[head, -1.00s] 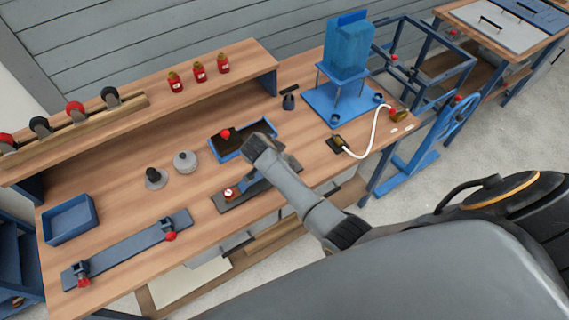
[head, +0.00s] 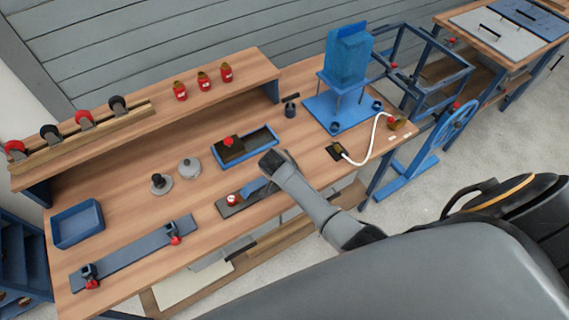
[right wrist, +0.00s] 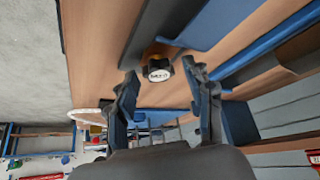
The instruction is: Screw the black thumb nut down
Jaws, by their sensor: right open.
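In the head view my right gripper (head: 268,162) is above the work table, close to the far end of a dark plate fixture (head: 225,210) with a blue part. Its fingertips are hidden there by the hand. In the right wrist view my right gripper (right wrist: 162,88) is open, its two fingers apart and empty. Just beyond the fingertips, roughly between them, is a small black-edged knob (right wrist: 158,71) with a pale lettered face and some brass colour beside it. It may be the black thumb nut; I cannot tell for sure. My left gripper is not in view.
A blue tray (head: 268,137) with a dark block and red knob lies behind the gripper. A round red-and-white gauge (head: 232,199) sits on the fixture. A black-knobbed post (head: 158,183) and grey disc (head: 189,168) stand left. A white hose (head: 372,140) curves at right.

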